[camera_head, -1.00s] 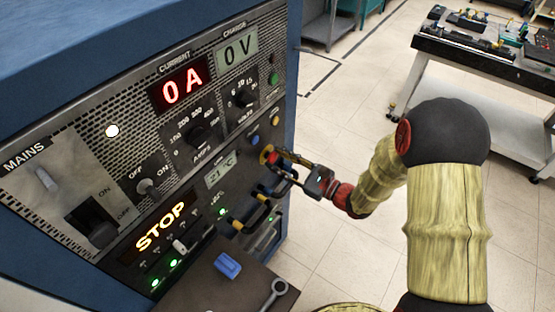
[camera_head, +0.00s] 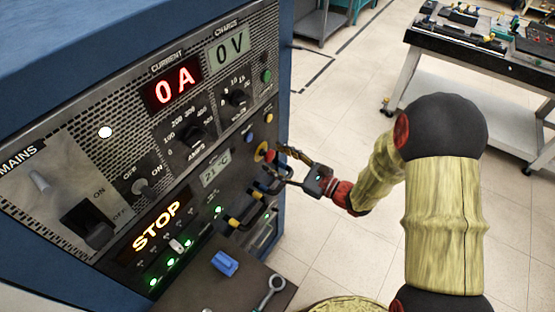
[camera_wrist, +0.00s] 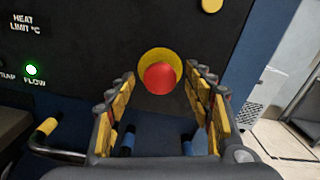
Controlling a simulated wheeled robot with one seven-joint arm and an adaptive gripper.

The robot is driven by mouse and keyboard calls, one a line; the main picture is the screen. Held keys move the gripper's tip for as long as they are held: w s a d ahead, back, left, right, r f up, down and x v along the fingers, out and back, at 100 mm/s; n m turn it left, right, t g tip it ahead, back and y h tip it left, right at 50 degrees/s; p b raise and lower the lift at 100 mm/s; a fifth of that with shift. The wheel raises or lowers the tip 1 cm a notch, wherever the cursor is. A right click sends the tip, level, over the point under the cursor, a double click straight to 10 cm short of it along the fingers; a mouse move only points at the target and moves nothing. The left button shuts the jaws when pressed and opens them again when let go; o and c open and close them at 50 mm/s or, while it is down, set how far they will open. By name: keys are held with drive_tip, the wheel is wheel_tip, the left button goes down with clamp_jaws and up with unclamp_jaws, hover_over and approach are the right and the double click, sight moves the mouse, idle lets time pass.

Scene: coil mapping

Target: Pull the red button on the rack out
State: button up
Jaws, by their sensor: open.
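The red button (camera_wrist: 159,78) sits in a round yellow surround (camera_wrist: 146,61) on the black rack panel, centred ahead of my fingers in the wrist view. In the head view the button (camera_head: 269,155) is partly hidden by my gripper (camera_head: 282,163), which comes from the right. My gripper (camera_wrist: 164,88) is open, one finger to the left of the button and one to the right. The fingertips are close to the panel; I cannot tell whether they touch the button.
Yellow-and-black handles (camera_head: 240,222) stick out of the rack below the button. A shelf (camera_head: 215,285) in front of the rack holds a blue block (camera_head: 225,263) and a wrench (camera_head: 270,290). Floor to the right is clear; a workbench (camera_head: 490,62) stands farther back.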

drive_tip(key=v, duration=1.2)
idle(0.3)
